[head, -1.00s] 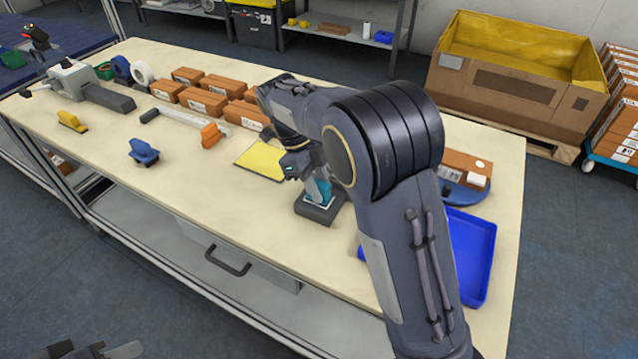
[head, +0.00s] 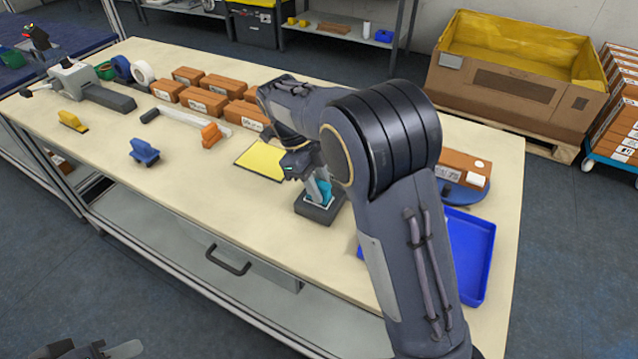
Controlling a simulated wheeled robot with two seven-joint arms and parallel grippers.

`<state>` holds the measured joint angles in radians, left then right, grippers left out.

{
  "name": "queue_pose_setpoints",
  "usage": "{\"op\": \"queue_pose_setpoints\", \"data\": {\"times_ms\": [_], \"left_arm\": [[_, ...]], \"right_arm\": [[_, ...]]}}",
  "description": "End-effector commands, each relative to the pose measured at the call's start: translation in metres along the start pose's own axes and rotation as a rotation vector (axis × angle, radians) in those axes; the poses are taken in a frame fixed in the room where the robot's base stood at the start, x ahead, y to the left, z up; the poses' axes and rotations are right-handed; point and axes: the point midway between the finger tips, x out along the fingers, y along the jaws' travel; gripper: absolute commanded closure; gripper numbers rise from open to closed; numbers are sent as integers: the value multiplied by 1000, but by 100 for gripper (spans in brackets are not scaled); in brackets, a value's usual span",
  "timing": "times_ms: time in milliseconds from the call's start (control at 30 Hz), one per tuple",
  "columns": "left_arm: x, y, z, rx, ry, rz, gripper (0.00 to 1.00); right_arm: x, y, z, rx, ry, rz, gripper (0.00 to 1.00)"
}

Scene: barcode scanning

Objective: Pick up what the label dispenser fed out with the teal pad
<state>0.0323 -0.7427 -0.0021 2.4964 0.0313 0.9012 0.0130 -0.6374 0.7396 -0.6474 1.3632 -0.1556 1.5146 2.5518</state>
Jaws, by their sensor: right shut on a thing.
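The label dispenser (head: 316,214) is a small dark grey box on the table, left of my right forearm. A pale label edge shows on its top, around the foot of the teal pad (head: 323,188). My right gripper (head: 312,178) points down over the dispenser and is shut on the teal pad's tool. The pad stands at the top of the dispenser; I cannot tell whether the label sticks to it. The arm hides part of the gripper. A grey piece of my left arm or gripper (head: 100,350) shows at the bottom left; its jaws cannot be made out.
A yellow sheet (head: 263,159) lies behind the dispenser. Several brown boxes (head: 204,102) stand behind. A blue tray (head: 471,250) and a box on a blue turntable (head: 462,169) are right.

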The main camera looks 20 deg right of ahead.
Motion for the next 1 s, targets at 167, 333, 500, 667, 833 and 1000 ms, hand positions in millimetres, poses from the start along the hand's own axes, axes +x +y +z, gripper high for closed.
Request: {"op": "queue_pose_setpoints", "data": {"times_ms": [167,333,500,667,833,1000], "left_arm": [[0,0,0,0,0,0,64],[-1,1,-1,0,0,0,64],[-11,5,-5,0,0,0,64],[-22,10,-11,0,0,0,64],[-32,15,-16,0,0,0,64],[-43,20,-22,0,0,0,64]], "right_arm": [[2,1,1,-1,2,3,97],[0,1,0,-1,2,4,97],[-11,1,-5,-1,2,3,97],[-24,1,-10,-1,1,2,97],[-37,0,-15,-1,1,2,97],[-50,0,-20,-1,0,1,97]]}}
